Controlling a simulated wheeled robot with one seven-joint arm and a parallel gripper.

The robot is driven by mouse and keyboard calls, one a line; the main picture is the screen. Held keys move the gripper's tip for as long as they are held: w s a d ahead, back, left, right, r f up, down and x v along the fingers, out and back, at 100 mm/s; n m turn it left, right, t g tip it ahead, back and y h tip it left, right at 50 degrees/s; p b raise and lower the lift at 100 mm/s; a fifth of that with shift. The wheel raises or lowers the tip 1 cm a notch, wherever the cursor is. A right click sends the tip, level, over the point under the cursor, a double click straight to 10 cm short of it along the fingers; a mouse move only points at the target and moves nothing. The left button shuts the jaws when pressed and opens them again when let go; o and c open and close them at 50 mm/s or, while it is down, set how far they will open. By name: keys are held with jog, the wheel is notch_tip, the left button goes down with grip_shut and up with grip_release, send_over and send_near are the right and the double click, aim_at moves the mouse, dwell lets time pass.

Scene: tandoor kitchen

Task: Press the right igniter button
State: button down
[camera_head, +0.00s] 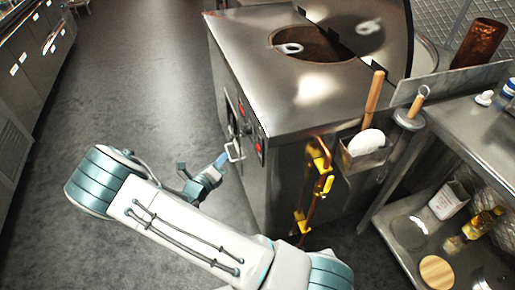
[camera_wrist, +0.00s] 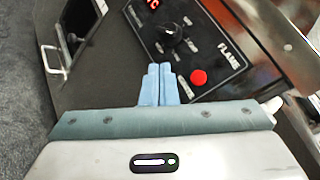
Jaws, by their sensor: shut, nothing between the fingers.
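A black control panel (camera_wrist: 217,45) on the front of the steel tandoor cabinet shows in the wrist view. A round red button (camera_wrist: 198,77) sits near its lower right, by the word FLAME. In the head view my gripper (camera_head: 221,159) is close to the cabinet front; a red button (camera_head: 259,148) shows there.
A metal door handle (camera_head: 235,150) sticks out near my gripper. Yellow gas pipework (camera_head: 318,180) runs down the cabinet's side. A steel side table (camera_head: 470,140) with a lower shelf stands right. Open floor (camera_head: 140,80) lies left.

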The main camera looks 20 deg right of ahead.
jog(key=d, duration=0.8)
jog(key=shift+d+b, duration=0.35)
jog(key=shift+b, duration=0.05)
dwell(1.7)
jog(key=shift+d, duration=0.45)
jog(key=shift+d+p, duration=0.35)
jog(key=shift+d, duration=0.1)
dwell(0.7)
jog(key=shift+a, duration=0.85)
jog(key=shift+a+p, duration=0.15)
jog(key=shift+p, duration=0.15)
jog(key=shift+a+p, duration=0.4)
jog(key=shift+a, duration=2)
